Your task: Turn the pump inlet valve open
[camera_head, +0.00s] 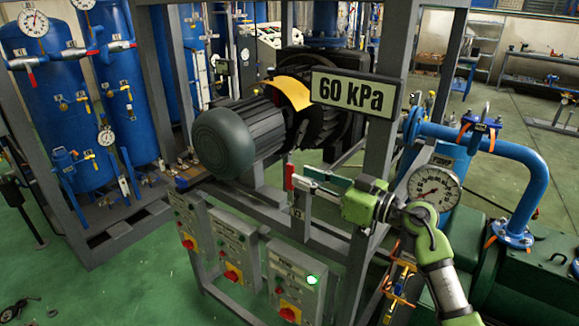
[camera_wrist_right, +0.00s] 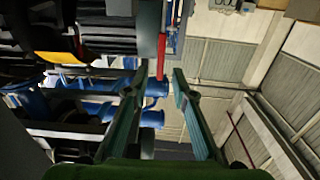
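A red lever handle (camera_head: 289,177), which looks like the valve's handle, stands upright beside the frame below the motor. Its valve body is hard to make out. My right gripper (camera_head: 308,179) reaches in from the right with its fingers pointing left at the lever. In the right wrist view my right gripper (camera_wrist_right: 162,82) has its two fingers apart, with nothing between the pads. The red lever (camera_wrist_right: 162,57) shows there just beyond the fingertips, nearer the left finger. I cannot tell whether it touches. My left gripper is not in view.
A sign reading 60 kPa (camera_head: 353,94) hangs on the grey frame above my right gripper. A round gauge (camera_head: 433,187) stands close to my right wrist. A dark green motor (camera_head: 223,138) is to the left. Control boxes (camera_head: 295,280) with red knobs sit below.

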